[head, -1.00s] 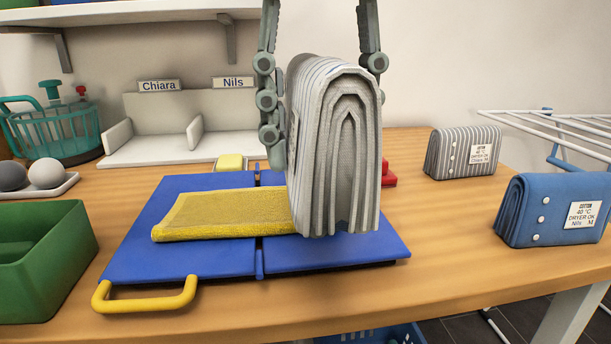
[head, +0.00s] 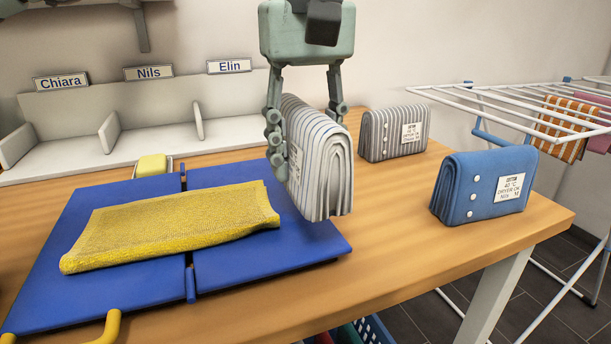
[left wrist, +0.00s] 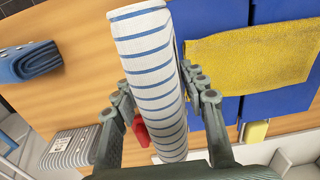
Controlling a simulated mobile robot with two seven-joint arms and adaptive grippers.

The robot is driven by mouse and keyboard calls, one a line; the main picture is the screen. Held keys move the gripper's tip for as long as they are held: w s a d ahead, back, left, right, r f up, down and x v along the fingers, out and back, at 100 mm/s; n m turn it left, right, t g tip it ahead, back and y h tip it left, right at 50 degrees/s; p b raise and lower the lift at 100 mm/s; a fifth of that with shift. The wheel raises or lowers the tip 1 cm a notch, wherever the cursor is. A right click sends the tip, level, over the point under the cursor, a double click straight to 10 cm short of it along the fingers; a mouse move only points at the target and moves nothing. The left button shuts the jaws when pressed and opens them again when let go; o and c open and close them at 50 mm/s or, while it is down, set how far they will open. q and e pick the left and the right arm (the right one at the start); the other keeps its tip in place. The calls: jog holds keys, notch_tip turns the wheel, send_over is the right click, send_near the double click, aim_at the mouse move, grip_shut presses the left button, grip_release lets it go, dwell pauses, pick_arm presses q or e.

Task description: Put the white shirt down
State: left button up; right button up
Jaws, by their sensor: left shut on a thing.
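The white shirt (head: 327,165) is folded into a thick bundle with thin blue stripes. It stands upright in my left gripper (head: 307,130), which is shut on it with one finger on each side. In the head view it is at the right edge of the blue folding board (head: 270,250); I cannot tell whether its lower edge touches anything. In the left wrist view the striped shirt (left wrist: 150,75) fills the space between the fingers of the left gripper (left wrist: 160,98). My right gripper is not in view.
A yellow towel (head: 170,222) lies on the board. A grey striped folded shirt (head: 385,133) and a blue one (head: 485,187) stand on the table to the right. Bare tabletop (head: 400,245) lies between board and blue shirt. A drying rack (head: 500,105) stands beyond.

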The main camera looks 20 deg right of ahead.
pick_arm(q)
jog(key=shift+f, duration=2.1)
jog(key=o, duration=1.3)
jog(key=shift+r, duration=0.1)
